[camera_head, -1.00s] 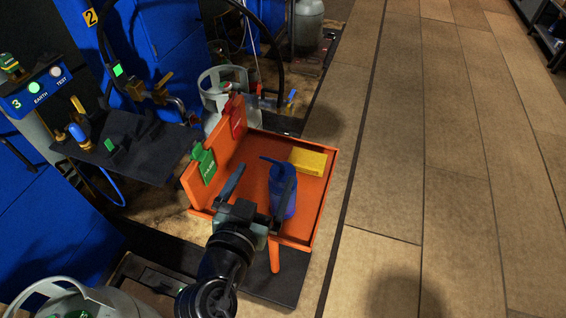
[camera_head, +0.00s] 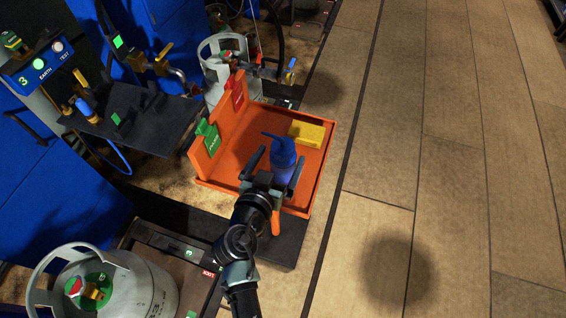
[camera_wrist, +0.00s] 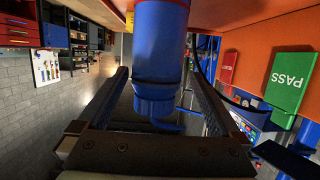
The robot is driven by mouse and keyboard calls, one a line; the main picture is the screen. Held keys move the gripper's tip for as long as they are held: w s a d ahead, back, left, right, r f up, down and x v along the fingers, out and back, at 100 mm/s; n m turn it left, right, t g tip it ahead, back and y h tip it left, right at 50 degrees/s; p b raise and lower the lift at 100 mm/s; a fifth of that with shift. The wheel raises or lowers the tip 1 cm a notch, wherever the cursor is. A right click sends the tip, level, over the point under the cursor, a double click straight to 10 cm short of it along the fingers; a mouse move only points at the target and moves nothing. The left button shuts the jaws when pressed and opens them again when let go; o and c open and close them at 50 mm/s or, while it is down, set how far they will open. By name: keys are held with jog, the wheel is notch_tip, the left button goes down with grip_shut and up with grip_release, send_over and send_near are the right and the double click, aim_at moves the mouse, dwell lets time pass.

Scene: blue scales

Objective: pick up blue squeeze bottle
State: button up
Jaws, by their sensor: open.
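The blue squeeze bottle (camera_head: 283,152) stands upright on the orange tray (camera_head: 318,196), with its spout pointing left in the head view. My gripper (camera_head: 276,163) is open, with its dark fingers on either side of the bottle. In the wrist view, the bottle (camera_wrist: 158,60) appears upside down, and its blue cap lies between the spread fingers of my gripper (camera_wrist: 160,90). Gaps show between the fingers and the bottle, so no grip shows.
A yellow block (camera_head: 306,133) lies on the tray behind the bottle. The tray's upright left wall carries a green tag (camera_head: 207,137) and a red tag (camera_head: 238,92). A dark shelf (camera_head: 137,125) stands left, and grey gas cylinders (camera_head: 105,285) stand nearby. Wooden floor at right is clear.

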jog(key=shift+x, duration=2.35)
jog(key=shift+s+d, duration=0.1)
jog(key=shift+d, duration=0.1)
jog(key=shift+c, duration=0.2)
jog(key=shift+r, duration=0.1)
grip_shut()
